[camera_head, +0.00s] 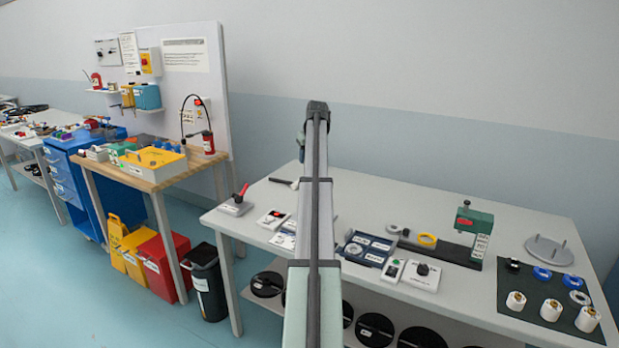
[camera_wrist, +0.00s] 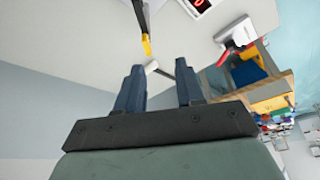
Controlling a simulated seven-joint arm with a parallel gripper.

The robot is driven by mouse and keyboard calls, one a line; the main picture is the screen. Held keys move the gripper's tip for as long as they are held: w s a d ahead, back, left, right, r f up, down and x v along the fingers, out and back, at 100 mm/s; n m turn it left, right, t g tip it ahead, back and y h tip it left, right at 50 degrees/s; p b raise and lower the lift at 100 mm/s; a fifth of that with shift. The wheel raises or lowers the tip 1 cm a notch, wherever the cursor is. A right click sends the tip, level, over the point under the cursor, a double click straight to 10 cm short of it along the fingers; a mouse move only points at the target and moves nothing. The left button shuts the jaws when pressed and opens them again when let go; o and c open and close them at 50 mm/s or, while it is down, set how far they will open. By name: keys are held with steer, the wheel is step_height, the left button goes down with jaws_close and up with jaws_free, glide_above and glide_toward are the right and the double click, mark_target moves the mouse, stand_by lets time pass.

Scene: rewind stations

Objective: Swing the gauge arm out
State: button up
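The gauge arm, as far as I can tell, is a thin dark bar with a yellow section (camera_wrist: 146,45) and a small white end piece in the wrist view. In the head view, a dark bar (camera_head: 281,181) with a pale end shows at the back left of the bench, partly behind my arm. My gripper (camera_wrist: 160,67) is open, its two dark blue fingers apart. The white end appears between the fingertips in the picture, near the left one; I cannot tell whether they touch. In the head view my gripper is mostly hidden behind my arm.
A red-handled lever (camera_head: 240,194) on a grey base stands at the bench's left end; it also shows in the wrist view (camera_wrist: 238,36). A small display box (camera_head: 273,219) sits beside it. A green device (camera_head: 473,220) and white rollers stand farther right on the bench (camera_head: 375,203).

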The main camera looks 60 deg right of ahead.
steer(key=x, duration=0.4)
steer(key=s+d+x, duration=0.1)
steer(key=x, duration=0.3)
steer(key=d+x, duration=0.1)
steer(key=x, duration=0.3)
steer(key=shift+s+d+r, duration=0.1)
steer(key=shift+s+d, duration=0.1)
steer(key=shift+s, duration=0.05)
jaws_close()
stand_by(1.4)
